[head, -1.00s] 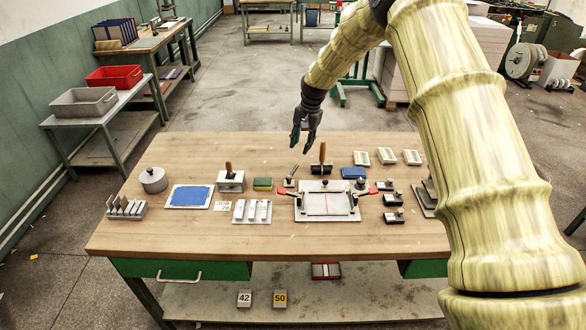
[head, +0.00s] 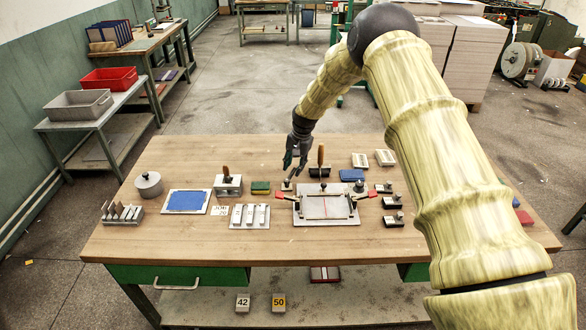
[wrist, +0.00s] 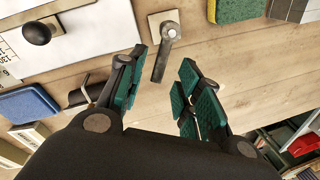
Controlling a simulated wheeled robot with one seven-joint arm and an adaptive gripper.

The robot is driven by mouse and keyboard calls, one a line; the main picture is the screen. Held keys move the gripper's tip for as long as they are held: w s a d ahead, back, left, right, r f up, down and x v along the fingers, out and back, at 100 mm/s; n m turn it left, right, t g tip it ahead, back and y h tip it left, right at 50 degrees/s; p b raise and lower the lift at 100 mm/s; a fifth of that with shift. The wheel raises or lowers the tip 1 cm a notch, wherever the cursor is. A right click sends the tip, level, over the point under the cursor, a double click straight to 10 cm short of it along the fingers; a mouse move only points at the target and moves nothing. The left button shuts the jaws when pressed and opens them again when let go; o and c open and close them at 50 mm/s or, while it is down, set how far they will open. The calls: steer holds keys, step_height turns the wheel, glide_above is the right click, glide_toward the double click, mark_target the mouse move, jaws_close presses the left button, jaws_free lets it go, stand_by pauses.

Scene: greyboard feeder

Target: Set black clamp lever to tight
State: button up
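My gripper (head: 290,164) is open and empty, pointing down just above the back of the fixture's left side. In the wrist view its green-padded fingers (wrist: 163,62) stand apart. Beyond and between the fingertips is a small lever (wrist: 160,66) on a pale square plate; it looks grey there, and nothing grips it. The same small unit (head: 287,185) shows below my gripper in the head view. The metal fixture (head: 325,219) has dark clamp parts at its left (head: 308,193) and right (head: 352,194). I cannot tell which part is the black clamp lever, nor its setting.
A wooden-handled tool (head: 320,157) stands upright right of my gripper, with a blue block (head: 352,175) beyond it. A green and yellow sponge (head: 260,188) lies to the left. Black-based blocks (head: 392,202) line the right. The table behind my gripper (head: 240,150) is clear.

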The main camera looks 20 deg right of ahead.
mark_target(291, 176)
steer(key=shift+w+a+f+p, duration=0.1)
steer(key=shift+f+p, duration=0.1)
steer(key=shift+f, duration=0.5)
steer(key=shift+w+a+f+p, duration=0.1)
steer(key=shift+f+p, duration=0.05)
steer(key=shift+f, duration=0.55)
jaws_close()
